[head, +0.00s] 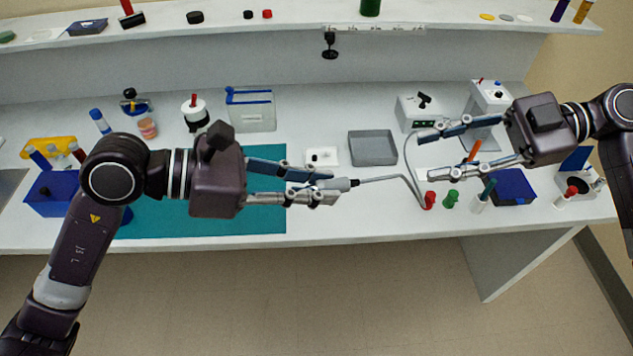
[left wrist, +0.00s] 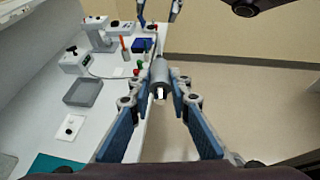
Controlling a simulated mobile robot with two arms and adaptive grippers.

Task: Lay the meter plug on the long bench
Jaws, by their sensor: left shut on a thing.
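My left gripper (head: 330,187) is shut on the grey meter plug (head: 343,184), holding it over the bench near its front edge. In the left wrist view the plug (left wrist: 159,74) sits between the fingertips. A thin grey cable (head: 385,179) runs from the plug to the right, then loops back toward a white meter box (head: 418,112). My right gripper (head: 424,155) is open and empty, with its fingers spread over the bench's right part. The long white bench (head: 340,222) lies below both grippers; its surface also shows in the left wrist view (left wrist: 95,125).
A teal mat (head: 265,220) lies under my left gripper. A grey tray (head: 372,148) and a white plate (head: 321,156) lie behind the plug. Red (head: 429,201) and green (head: 451,198) small items and a blue box (head: 513,187) stand at right. Bare bench lies in front.

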